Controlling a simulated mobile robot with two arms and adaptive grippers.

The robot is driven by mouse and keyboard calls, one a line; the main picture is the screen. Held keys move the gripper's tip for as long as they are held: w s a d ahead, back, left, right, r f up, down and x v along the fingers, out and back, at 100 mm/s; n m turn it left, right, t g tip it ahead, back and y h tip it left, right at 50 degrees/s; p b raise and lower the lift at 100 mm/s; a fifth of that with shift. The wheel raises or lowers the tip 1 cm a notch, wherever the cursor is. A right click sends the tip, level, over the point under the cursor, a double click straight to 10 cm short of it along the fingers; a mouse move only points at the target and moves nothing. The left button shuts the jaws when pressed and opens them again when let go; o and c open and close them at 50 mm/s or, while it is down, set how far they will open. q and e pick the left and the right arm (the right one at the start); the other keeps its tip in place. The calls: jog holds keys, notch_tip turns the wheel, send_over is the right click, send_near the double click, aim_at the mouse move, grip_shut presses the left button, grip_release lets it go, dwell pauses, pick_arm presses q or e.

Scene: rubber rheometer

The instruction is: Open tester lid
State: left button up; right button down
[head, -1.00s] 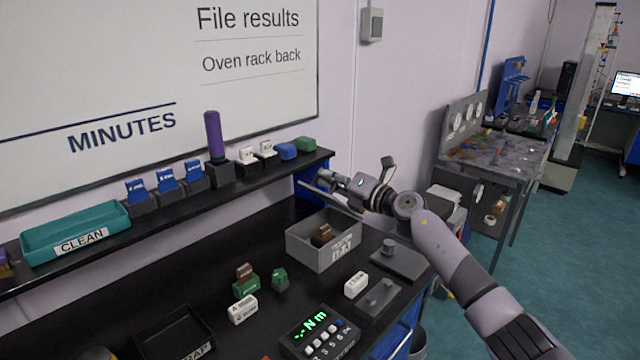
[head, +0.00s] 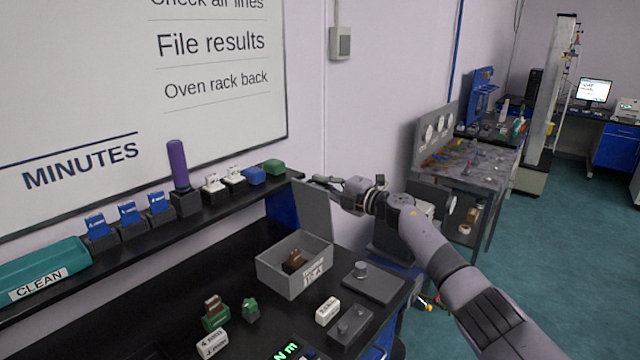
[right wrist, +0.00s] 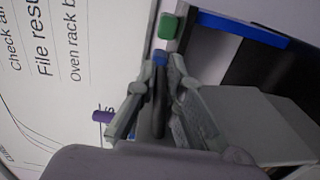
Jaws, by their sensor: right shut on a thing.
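A flat grey panel (head: 315,212), which looks like the tester lid, stands nearly upright behind an open grey box on the bench. My right gripper (head: 335,186) is at the panel's upper right edge. In the right wrist view the right gripper's fingers (right wrist: 160,92) are closed around a dark bar (right wrist: 158,108), seemingly the lid's handle. A broad grey surface, likely the lid (right wrist: 255,122), lies to the right of the fingers there. The tester body cannot be made out clearly. My left gripper is not in view.
The open grey box (head: 284,277) holds a brown piece. Grey plates with knobs (head: 374,284), a white block (head: 327,311) and green pieces sit nearby. A shelf (head: 150,235) with several small blocks and a purple-handled tool (head: 177,165) runs along the wall.

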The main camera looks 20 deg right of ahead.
jog(key=shift+d, duration=0.1)
dwell(0.3)
jog(key=c, duration=1.7)
grip_release()
jog(key=v, duration=1.2)
jog(key=shift+f, duration=0.15)
